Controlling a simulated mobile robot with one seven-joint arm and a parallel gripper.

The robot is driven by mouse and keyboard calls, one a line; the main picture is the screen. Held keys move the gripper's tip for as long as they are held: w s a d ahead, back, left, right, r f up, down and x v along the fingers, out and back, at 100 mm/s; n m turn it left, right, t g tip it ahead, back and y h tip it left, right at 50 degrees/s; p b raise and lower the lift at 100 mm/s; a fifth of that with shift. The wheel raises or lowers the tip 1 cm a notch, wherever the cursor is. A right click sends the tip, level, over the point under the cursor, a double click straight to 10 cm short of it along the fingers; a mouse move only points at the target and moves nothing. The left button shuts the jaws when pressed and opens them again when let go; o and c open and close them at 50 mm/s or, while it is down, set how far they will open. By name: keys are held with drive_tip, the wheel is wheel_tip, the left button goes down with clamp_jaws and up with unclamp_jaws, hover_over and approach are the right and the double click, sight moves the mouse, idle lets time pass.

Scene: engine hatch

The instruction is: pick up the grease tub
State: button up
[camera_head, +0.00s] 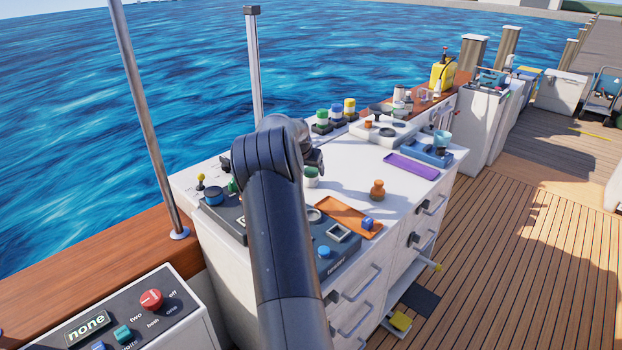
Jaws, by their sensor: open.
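A small white tub with a green lid (311,177) stands on the white cabinet top, just below my gripper (316,163) in the picture. It looks like the grease tub, but I cannot read a label. My gripper is open; its fingers are small and partly hidden by my dark arm, which comes up from the bottom of the view. I cannot tell how far the fingers are above the tub, and I see nothing held.
An orange tray (348,219) with a blue block (367,222), an orange-brown knobbed object (377,190) and a purple tray (411,167) lie to the right. Several capped jars (336,114) stand behind. A metal post (150,125) rises at left. The cabinet top's middle is clear.

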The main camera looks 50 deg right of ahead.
sight(310, 172)
drive_tip(key=shift+w+x, duration=0.2)
drive_tip(key=shift+x, duration=3.05)
drive_tip(key=shift+c, duration=0.2)
drive_tip(key=c, duration=1.1)
